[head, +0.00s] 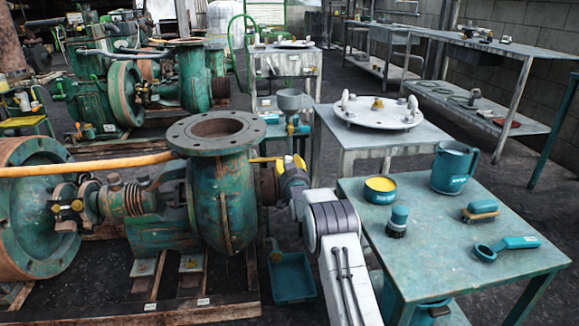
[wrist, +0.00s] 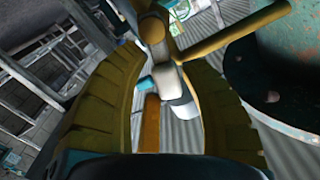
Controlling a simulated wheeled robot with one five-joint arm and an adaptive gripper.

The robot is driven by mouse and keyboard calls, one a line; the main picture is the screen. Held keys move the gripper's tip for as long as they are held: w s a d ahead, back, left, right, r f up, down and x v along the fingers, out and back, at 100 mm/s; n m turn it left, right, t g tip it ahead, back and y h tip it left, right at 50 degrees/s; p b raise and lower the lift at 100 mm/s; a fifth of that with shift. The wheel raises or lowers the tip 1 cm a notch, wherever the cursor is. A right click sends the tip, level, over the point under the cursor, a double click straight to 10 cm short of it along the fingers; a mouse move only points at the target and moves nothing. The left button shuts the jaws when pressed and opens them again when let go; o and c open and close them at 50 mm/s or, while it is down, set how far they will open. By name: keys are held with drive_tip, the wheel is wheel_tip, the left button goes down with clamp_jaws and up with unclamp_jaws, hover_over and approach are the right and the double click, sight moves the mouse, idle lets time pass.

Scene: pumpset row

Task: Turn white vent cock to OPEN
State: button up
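In the wrist view, a pale white piece (wrist: 168,77), which looks like the white vent cock's handle, shows between my fingers. A brass-coloured fitting (wrist: 152,27) is just beyond it, with a yellow bar (wrist: 235,28) running off to the upper right. My gripper (wrist: 165,62) has its two yellow-padded fingers spread around the white piece, with a visible gap beside the left finger. Firm contact is not clear. In the head view, my gripper (head: 288,165) is just right of the green pump casing (head: 222,195); the white piece cannot be made out there.
A yellow lever (head: 265,160) sticks out beside the casing. A teal table (head: 440,245) to the right holds a jug (head: 454,167), a yellow-topped tin (head: 380,188) and a brush (head: 480,210). A grey stand (head: 390,139) with a round flange is behind. A teal bin (head: 292,277) is on the floor.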

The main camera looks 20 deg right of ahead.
clamp_jaws()
drive_tip(key=shift+a+r+n, duration=0.15)
drive_tip(key=shift+a+n, duration=0.1)
drive_tip(key=shift+n, duration=0.65)
drive_tip(key=shift+a+r+n, duration=0.1)
drive_tip(key=shift+a+n, duration=0.15)
drive_tip(key=shift+n, duration=0.65)
drive_tip(key=o, duration=0.5)
unclamp_jaws()
drive_tip(key=shift+w, duration=0.1)
drive_tip(key=shift+v, duration=6)
drive_tip(key=shift+d, duration=0.1)
